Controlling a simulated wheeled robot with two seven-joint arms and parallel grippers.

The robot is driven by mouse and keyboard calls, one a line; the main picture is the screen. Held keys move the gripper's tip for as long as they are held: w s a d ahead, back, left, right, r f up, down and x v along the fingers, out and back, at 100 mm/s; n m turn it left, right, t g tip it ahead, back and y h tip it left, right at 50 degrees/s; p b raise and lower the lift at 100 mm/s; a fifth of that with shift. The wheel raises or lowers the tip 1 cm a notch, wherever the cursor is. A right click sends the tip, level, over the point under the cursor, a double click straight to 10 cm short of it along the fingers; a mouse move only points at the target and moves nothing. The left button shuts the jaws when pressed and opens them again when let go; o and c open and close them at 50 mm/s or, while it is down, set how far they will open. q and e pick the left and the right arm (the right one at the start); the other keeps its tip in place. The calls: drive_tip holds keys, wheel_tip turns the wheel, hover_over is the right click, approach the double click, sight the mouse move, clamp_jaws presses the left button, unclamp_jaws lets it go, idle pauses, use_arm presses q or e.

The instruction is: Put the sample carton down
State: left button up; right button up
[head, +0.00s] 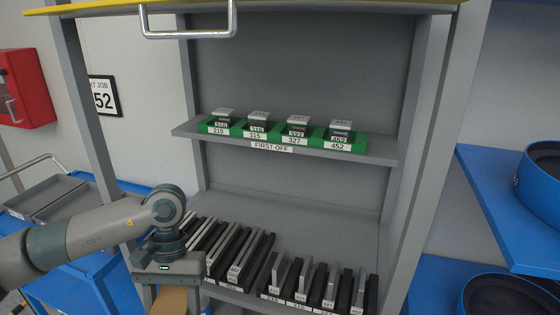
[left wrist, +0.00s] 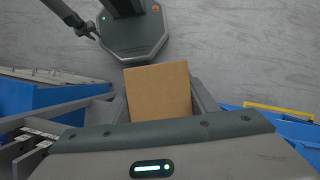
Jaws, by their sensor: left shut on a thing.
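The sample carton, a plain brown box (head: 172,299), shows at the bottom of the head view, partly cut off by the frame edge. It also shows in the left wrist view (left wrist: 158,92). My left gripper (head: 178,290) is shut on it, with a finger along each side in the left wrist view (left wrist: 160,98). The carton is at the front left of the grey cabinet, with floor visible beyond it in the wrist view. A small dark arm end (left wrist: 84,28), apparently my right gripper, shows at the top left there; its jaws are too small to read.
The cabinet's upper shelf (head: 290,150) holds a green rack (head: 240,132) labelled FIRST-OFF with several small blocks. Its lower deck (head: 300,215) holds rows of dark and light bars at the front. A blue cart (head: 75,285) stands left; blue shelves with bins (head: 545,180) stand right.

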use_arm(q)
drive_tip(key=w+x, duration=0.2)
drive_tip(key=x, duration=1.2)
drive_tip(key=shift+f, duration=0.5)
drive_tip(key=shift+s, duration=0.15)
